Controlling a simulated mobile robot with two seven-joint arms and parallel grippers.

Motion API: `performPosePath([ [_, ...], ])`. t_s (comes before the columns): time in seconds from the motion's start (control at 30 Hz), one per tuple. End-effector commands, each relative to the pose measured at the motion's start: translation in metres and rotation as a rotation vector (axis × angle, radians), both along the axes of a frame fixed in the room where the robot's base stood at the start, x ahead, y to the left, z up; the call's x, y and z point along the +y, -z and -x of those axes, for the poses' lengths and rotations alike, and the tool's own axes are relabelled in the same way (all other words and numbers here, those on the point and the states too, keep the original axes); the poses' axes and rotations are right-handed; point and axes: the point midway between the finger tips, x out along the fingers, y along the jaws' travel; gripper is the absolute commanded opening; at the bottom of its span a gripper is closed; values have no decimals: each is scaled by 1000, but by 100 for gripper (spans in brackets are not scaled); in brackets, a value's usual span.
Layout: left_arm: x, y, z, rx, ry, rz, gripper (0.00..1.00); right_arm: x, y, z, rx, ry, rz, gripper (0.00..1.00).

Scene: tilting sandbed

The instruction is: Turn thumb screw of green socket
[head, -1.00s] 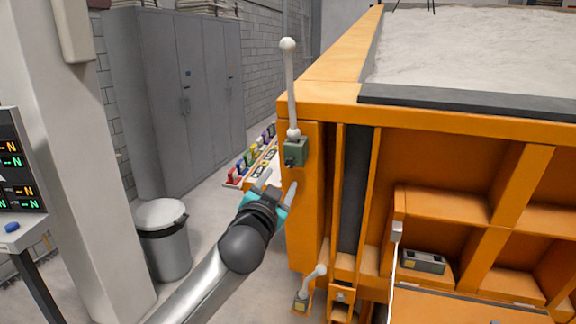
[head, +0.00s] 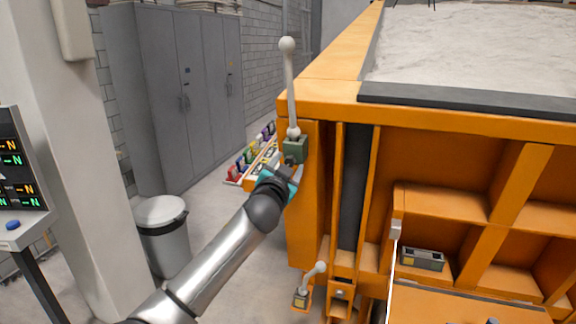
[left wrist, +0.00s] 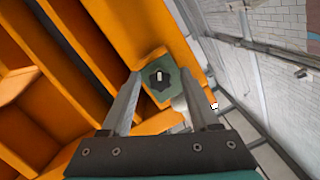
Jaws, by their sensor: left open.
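The green socket (head: 295,149) is fixed to the top corner of the orange sandbed frame, with a white ball-ended rod (head: 290,90) standing upright in it. In the left wrist view the socket (left wrist: 171,92) shows its front face, with a dark star-shaped thumb screw (left wrist: 158,78) in the middle. My left gripper (head: 287,170) is open just in front of and below the socket. In the left wrist view its two fingers (left wrist: 182,100) point at the socket, one on each side of the screw in the picture. I cannot tell whether they touch anything. My right gripper is out of view.
The orange sandbed frame (head: 440,113) fills the right side. A second socket with a short ball-ended rod (head: 314,278) sits low on the frame. A grey bin (head: 163,235), a pillar (head: 90,160) and a rack of coloured items (head: 250,160) stand to the left.

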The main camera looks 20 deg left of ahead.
Motion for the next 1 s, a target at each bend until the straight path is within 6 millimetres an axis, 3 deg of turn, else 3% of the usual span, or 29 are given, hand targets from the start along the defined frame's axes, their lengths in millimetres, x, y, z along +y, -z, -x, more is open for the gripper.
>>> performPosePath([
  [0.23, 0, 0, 0, 0, 0, 0, 59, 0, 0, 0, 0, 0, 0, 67],
  [0.77, 0, 0, 0, 0, 0, 0, 0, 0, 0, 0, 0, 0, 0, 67],
  [1.0, 0, 0, 0, 0, 0, -1, 0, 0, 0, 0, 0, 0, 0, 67],
])
